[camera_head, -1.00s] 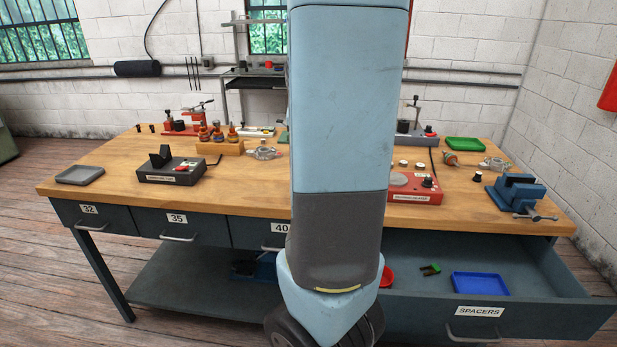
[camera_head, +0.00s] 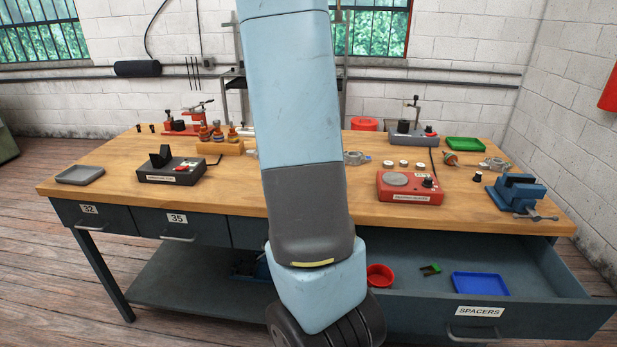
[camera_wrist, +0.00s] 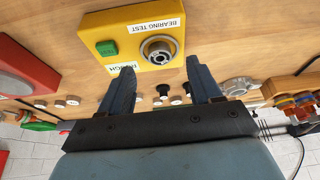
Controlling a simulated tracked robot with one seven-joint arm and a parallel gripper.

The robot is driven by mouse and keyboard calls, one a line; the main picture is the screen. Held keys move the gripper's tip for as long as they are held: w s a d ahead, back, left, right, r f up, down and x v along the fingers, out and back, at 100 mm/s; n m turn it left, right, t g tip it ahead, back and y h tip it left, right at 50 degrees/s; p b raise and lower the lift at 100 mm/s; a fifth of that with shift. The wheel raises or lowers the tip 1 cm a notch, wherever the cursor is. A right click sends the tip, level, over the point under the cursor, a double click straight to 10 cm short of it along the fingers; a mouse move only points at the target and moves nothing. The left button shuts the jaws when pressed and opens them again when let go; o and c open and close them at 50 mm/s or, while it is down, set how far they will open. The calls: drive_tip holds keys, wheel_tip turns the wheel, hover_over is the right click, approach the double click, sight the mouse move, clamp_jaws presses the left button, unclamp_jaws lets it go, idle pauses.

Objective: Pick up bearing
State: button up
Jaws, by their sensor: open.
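A ring-shaped metal bearing (camera_wrist: 160,48) sits on a yellow box (camera_wrist: 118,30) labelled "BEARING TEST" in the wrist view. The box also has a green button and a second label partly hidden by a finger. My gripper (camera_wrist: 160,67) is open, with its two dark blue fingers apart and nothing between them. The fingertips point toward the box, one on each side of the bearing's line, and look short of it. In the head view my arm hides the gripper, the box and the bearing.
A red device (camera_head: 410,187) stands right of my arm, with several small pale rings (camera_head: 404,163) behind it. A blue vise (camera_head: 516,190) is at the right edge. The SPACERS drawer (camera_head: 478,311) is open, holding a blue tray (camera_head: 480,284) and a red bowl (camera_head: 380,275).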

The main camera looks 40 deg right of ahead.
drive_tip(key=shift+x, duration=1.85)
drive_tip(key=shift+a, duration=0.1)
clamp_jaws()
drive_tip(key=shift+s+f, duration=0.1)
